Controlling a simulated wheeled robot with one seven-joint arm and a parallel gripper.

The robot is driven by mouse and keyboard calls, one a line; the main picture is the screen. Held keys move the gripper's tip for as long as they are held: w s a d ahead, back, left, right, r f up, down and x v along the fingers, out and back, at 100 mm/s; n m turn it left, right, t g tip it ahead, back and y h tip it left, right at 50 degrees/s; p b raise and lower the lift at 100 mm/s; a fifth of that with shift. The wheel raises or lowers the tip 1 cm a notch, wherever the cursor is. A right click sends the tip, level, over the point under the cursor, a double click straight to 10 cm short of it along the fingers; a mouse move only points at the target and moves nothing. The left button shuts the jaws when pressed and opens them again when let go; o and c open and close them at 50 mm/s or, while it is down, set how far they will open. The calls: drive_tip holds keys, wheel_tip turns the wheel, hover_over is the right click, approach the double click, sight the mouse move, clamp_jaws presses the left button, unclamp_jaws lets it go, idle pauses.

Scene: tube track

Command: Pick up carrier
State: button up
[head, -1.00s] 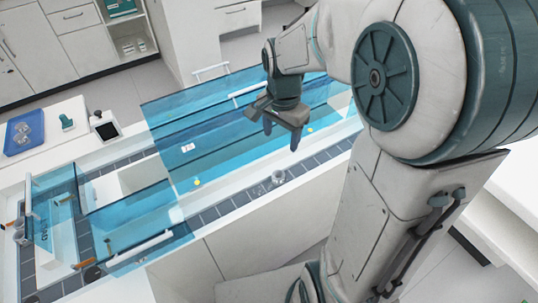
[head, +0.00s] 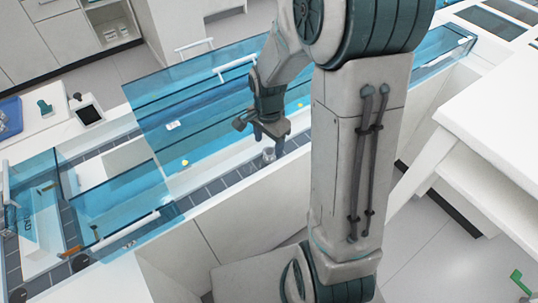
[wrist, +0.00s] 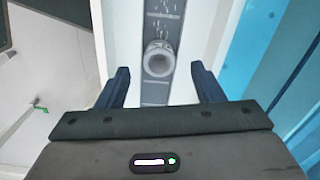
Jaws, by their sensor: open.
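The carrier, a small grey ring-shaped holder (head: 269,154), sits on the dark tiled track strip in front of the blue clear cover. It also shows in the wrist view (wrist: 158,60), upright on the track, with its round opening facing up and thin clear tubes or glints just beyond it. My gripper (head: 268,140) hangs just above the carrier, pointing down. In the wrist view my gripper (wrist: 160,85) is open, with one finger on each side of the carrier's line and nothing between them. The fingers appear apart from the carrier.
The blue clear cover (head: 190,90) runs along the far side of the track (head: 210,190). A white ledge edges its near side. A blue tray (head: 10,117) and a small dark-screened device (head: 89,113) stand on the left counter. A white table (head: 490,130) is at right.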

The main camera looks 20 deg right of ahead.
sight(269, 148)
wheel_tip(269, 148, down, 3)
drive_tip(key=shift+f, duration=0.2)
drive_tip(key=shift+c, duration=0.3)
drive_tip(key=c, duration=0.8)
drive_tip(key=shift+r, duration=0.1)
